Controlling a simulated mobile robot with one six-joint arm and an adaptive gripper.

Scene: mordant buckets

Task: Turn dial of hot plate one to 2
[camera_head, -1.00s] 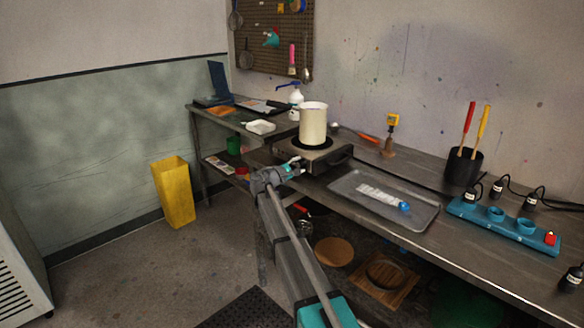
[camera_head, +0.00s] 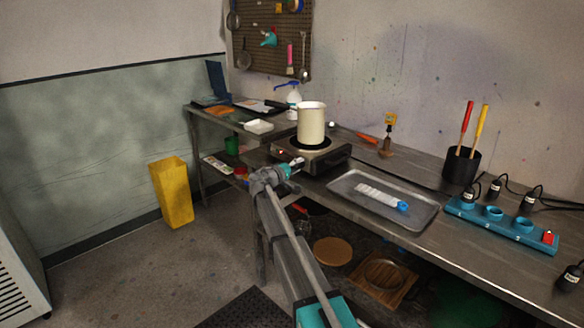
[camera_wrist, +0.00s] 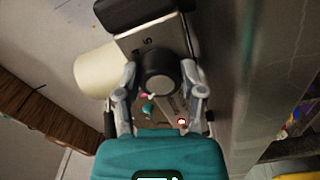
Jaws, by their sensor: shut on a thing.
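The hot plate (camera_head: 325,160) stands on the metal bench with a cream pot (camera_head: 311,124) on its top. My gripper (camera_head: 296,164) is at the front face of the hot plate. In the wrist view the black dial (camera_wrist: 159,84) lies between the two fingers of my gripper (camera_wrist: 163,88), which are shut on it. A red light (camera_wrist: 182,121) glows on the panel beside the dial. Markings that look like a 5 (camera_wrist: 147,42) show on the panel; the dial's pointer and exact setting are too small to tell.
A metal tray (camera_head: 420,221) with a white strip and blue cap lies to the right on the bench. A blue power strip (camera_head: 470,215) is farther right. A yellow bin (camera_head: 172,192) stands on the floor at left. A pegboard (camera_head: 260,40) hangs behind.

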